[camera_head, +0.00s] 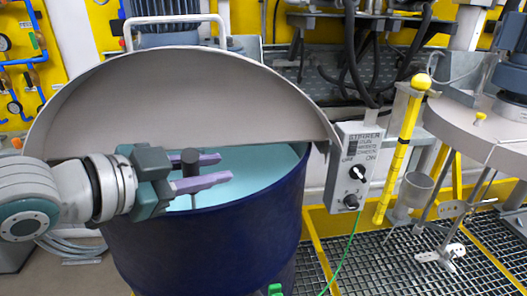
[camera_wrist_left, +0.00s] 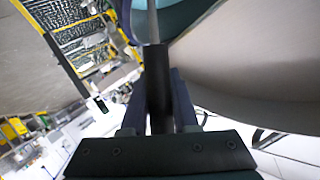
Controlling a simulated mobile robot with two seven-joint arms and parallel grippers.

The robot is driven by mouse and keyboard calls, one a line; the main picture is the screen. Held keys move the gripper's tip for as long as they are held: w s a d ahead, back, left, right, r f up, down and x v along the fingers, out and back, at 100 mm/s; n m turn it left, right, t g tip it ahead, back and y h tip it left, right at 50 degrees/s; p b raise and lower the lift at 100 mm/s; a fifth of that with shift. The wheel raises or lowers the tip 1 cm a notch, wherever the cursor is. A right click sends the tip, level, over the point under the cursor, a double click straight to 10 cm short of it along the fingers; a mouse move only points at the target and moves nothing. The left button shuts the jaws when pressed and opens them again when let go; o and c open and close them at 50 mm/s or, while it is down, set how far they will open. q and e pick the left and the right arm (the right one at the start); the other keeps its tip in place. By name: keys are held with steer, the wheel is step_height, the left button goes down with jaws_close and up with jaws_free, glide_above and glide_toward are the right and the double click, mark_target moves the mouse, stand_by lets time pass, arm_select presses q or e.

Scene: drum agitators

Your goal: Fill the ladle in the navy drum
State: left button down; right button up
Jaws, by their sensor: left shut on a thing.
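The navy drum (camera_head: 210,245) stands in the middle of the head view with its grey half lid (camera_head: 190,100) raised at the back. Light turquoise liquid (camera_head: 245,165) shows inside the drum. My left gripper (camera_head: 203,172) is over the drum opening, shut on the black handle of the ladle (camera_head: 190,168). The ladle's thin rod points down toward the liquid; its bowl is hidden. In the left wrist view the black ladle handle (camera_wrist_left: 157,85) sits between the fingers, and the grey rod runs on beyond it. My right gripper is not in view.
A stirrer control box (camera_head: 356,165) with knobs hangs at the drum's right rim. A yellow post (camera_head: 403,145) and a grey cup (camera_head: 415,189) stand right of it. A second agitator with a grey lid (camera_head: 485,130) and paddles is at far right. Floor grating lies below.

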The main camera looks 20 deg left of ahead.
arm_select(q)
steer(key=shift+f, duration=0.45)
steer(key=shift+r, duration=0.15)
stand_by(1.1)
step_height(320, 180, up, 16)
steer(key=p, duration=1.6)
stand_by(0.3)
steer(key=s+a+n+t+h+b, duration=0.1)
steer(key=s+a+t+b, duration=0.1)
steer(key=a, duration=0.4)
steer(key=shift+s+a+r+n+h+b, duration=0.2)
steer(key=shift+s+a+n+h+b, duration=0.15)
steer(key=shift+s+b, duration=0.6)
stand_by(1.1)
